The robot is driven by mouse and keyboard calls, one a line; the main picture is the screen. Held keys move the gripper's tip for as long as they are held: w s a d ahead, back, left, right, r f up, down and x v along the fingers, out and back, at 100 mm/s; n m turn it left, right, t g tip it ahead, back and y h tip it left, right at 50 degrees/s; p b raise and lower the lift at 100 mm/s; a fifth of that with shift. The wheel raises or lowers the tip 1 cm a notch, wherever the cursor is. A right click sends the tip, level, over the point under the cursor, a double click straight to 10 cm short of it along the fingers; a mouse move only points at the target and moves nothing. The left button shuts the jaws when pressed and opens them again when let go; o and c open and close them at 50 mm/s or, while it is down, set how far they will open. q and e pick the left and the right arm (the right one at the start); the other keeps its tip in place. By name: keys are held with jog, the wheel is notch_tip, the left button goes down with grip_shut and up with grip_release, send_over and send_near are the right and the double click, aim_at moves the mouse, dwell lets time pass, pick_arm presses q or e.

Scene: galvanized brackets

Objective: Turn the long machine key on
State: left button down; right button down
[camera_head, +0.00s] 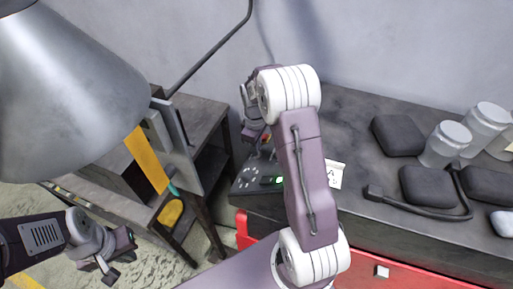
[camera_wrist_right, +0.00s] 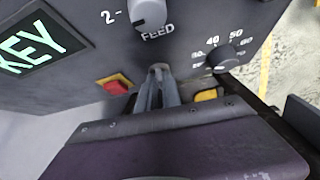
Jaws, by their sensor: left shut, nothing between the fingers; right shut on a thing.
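The black control panel (camera_head: 246,190) sits on the bench in the head view, partly behind my right arm. In the wrist view its panel face (camera_wrist_right: 75,75) shows close up, with a screen (camera_wrist_right: 35,45) reading "KEY" in green letters. My right gripper (camera_head: 264,153) is at the panel. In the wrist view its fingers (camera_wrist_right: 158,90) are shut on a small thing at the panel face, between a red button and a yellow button. It is likely the machine key, but the fingers hide most of it, so its turn cannot be told. My left gripper (camera_head: 106,268) is shut and empty, far from the panel.
The wrist view shows the FEED knob (camera_wrist_right: 149,12), red button (camera_wrist_right: 116,86), yellow button (camera_wrist_right: 207,95) and numbered dial (camera_wrist_right: 222,59) close around the fingers. Dark pads (camera_head: 398,135) and lidded jars (camera_head: 445,144) stand right on the bench. A large grey lamp-like shade (camera_head: 70,90) fills the upper left.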

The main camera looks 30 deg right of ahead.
jog(key=m+h+b, duration=0.2)
jog(key=b, duration=0.3)
jog(key=a+m+t+h+b, duration=0.1)
jog(key=m+h+b, duration=0.1)
jog(key=b, duration=0.3)
jog(key=a+f+m+h+b, duration=0.1)
jog(key=m+h+b, duration=0.1)
jog(key=m+b, duration=0.2)
jog(key=shift+s+t+b, duration=0.15)
jog(key=shift+t+b, duration=0.25)
jog(key=shift+a+r+m+h+b, duration=0.15)
jog(key=shift+m+h+b, duration=0.55)
jog(key=shift+m+b, duration=0.4)
jog(key=c, duration=1.5)
grip_release()
